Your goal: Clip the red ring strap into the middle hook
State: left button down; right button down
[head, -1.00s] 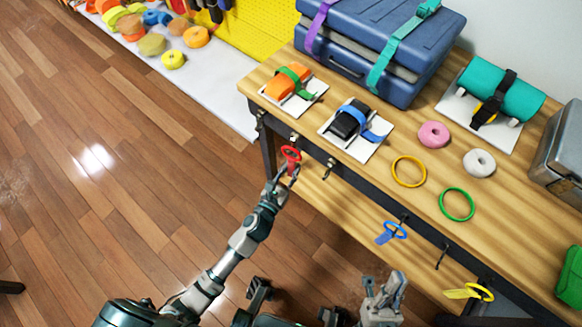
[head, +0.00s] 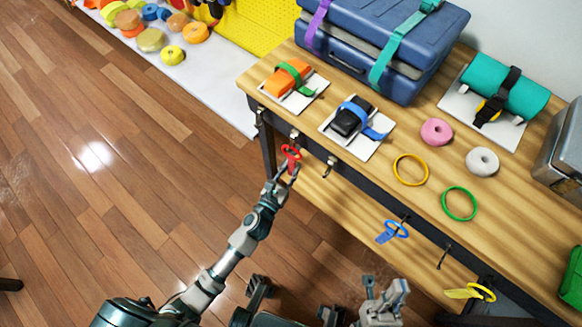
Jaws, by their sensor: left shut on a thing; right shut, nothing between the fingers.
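The red ring strap (head: 291,154) is at the tip of my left gripper (head: 284,173), which is shut on it. The ring shows just below a small hook (head: 294,136) on the table's dark front edge. I cannot tell whether the ring touches that hook or is around it. Another hook (head: 330,166) to its right is bare. A further bare hook (head: 443,256) is farther right. Which hook counts as the middle one is not marked. My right gripper (head: 383,292) is shut and empty, low in the picture, apart from the straps.
A blue ring strap (head: 396,229) and a yellow ring strap (head: 480,292) hang at the front edge. On the wooden tabletop (head: 345,190) are yellow and green rings, pink and white rolls, strapped blocks and a blue case. Open floor lies left.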

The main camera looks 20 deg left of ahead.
pick_arm(q)
jog(key=c, duration=0.9)
grip_release()
jog(key=shift+s, duration=0.1)
jog(key=shift+s, duration=0.3)
jog(key=s, duration=0.3)
jog(key=s+a, duration=0.1)
jog(key=s, duration=0.7)
jog(key=shift+a, duration=0.35)
